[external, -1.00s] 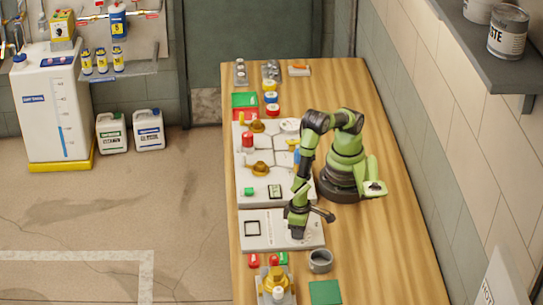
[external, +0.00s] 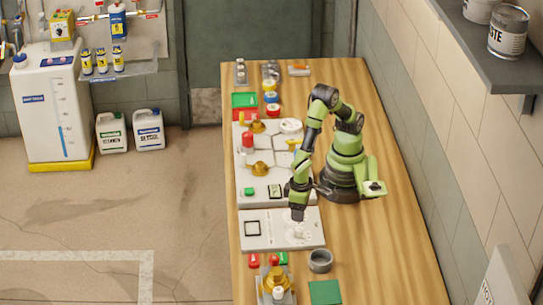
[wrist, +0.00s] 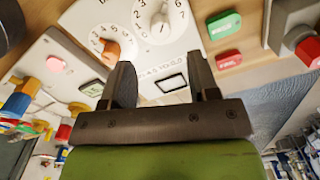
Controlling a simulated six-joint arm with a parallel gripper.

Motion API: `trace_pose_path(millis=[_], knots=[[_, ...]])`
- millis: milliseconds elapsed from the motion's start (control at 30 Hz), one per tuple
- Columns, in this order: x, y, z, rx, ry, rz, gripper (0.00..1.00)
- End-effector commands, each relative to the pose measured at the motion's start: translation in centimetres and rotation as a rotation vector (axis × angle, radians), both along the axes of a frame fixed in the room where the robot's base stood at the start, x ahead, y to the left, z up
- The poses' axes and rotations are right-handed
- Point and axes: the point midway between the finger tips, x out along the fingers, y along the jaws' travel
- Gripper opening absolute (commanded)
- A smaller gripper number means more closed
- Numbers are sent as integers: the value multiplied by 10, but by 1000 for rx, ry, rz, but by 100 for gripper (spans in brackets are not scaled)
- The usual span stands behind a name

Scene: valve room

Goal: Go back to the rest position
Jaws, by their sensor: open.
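My gripper (external: 298,213) hangs pointing down above the near white panel, on the front side of my arm's base. It is clear of the panel's white dial knob (external: 299,232). In the wrist view my gripper (wrist: 160,64) has its two dark fingers apart with nothing between them. Beyond the fingers, a white numbered dial (wrist: 160,24) and a second dial with an orange knob (wrist: 112,48) show on white panels.
Panels with a red knob (external: 248,139) and a brass valve (external: 260,169) run along the bench (external: 390,255). The bench right of my base is clear.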

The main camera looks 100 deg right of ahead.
Motion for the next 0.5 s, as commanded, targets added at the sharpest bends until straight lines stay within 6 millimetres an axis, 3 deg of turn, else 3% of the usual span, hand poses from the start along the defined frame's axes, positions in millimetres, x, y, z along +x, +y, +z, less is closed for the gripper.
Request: trace_pose_path(millis=[133,500], knots=[[0,0,12,2,-2,0,55],[1,-2,15,4,-2,-3,55]])
